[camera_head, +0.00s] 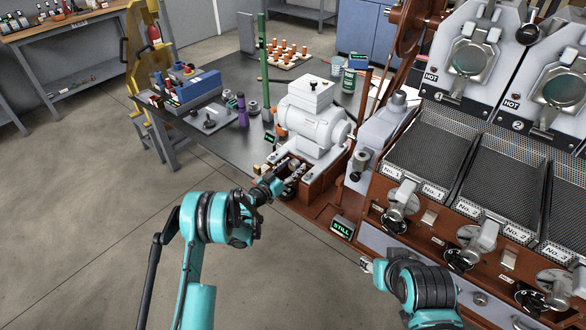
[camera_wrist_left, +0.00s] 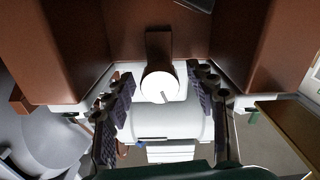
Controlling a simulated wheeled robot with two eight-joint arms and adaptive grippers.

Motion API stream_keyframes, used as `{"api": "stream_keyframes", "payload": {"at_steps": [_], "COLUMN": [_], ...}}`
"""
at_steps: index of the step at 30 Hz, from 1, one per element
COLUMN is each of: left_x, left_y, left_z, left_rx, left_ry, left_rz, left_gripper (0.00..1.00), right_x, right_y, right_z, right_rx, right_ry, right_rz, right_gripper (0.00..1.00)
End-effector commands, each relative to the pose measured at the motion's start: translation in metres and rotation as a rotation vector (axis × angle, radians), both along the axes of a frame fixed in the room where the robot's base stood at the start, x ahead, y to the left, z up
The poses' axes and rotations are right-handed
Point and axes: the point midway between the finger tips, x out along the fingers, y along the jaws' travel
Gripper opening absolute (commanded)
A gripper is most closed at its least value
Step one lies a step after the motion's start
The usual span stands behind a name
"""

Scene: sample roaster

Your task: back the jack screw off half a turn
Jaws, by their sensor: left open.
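A pale round head with a short grey bar on it, apparently the jack screw (camera_wrist_left: 158,84), shows in the left wrist view between brown side walls. My left gripper (camera_wrist_left: 163,92) is open, with one dark ridged finger on each side of the head; I see gaps and no clear contact. In the head view my left gripper (camera_head: 275,185) is at the front of the white motor's (camera_head: 312,122) brown base, and the screw is hidden there. My right gripper (camera_head: 368,265) is at the lower right, in front of the roaster; its fingers are too small to read.
The roaster (camera_head: 420,205) with mesh trays stands right of the motor. A small "STILL" display (camera_head: 342,229) is on its front ledge. A dark table (camera_head: 215,150) with a blue tool stand (camera_head: 192,88) is behind left. The floor at left is clear.

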Motion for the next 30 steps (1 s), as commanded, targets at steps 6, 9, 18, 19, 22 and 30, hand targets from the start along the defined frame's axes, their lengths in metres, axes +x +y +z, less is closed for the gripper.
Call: {"api": "stream_keyframes", "payload": {"at_steps": [6,9,18,19,22,30], "left_x": [0.0026,0.0025,0.0023,0.0023,0.0023,0.0023], "left_y": [-0.0016,-0.0017,-0.0015,-0.0015,-0.0016,-0.0016], "left_z": [0.0007,0.0007,0.0007,0.0007,0.0006,0.0006], "left_rx": [-0.001,-0.001,-0.001,-0.002,-0.009,-0.091], "left_ry": [0.001,0.001,0.001,0.001,0.007,0.067], "left_rz": [0.001,0.001,0.001,0.001,0.001,0.001], "left_gripper": [0.56,0.51,0.06,0.06,0.06,0.06], "right_x": [0.0001,0.0001,0.0001,0.0000,0.0001,0.0001], "right_y": [0.0000,0.0000,0.0000,0.0000,0.0000,0.0000], "right_z": [-0.0004,-0.0003,-0.0003,-0.0004,-0.0004,-0.0004], "right_rx": [0.000,0.000,0.000,0.000,0.000,0.000], "right_ry": [0.000,0.000,0.000,0.000,0.000,0.000], "right_rz": [0.000,0.000,0.000,0.000,0.000,0.000], "right_gripper": [0.40,0.40,0.40,0.40,0.40,0.40]}}
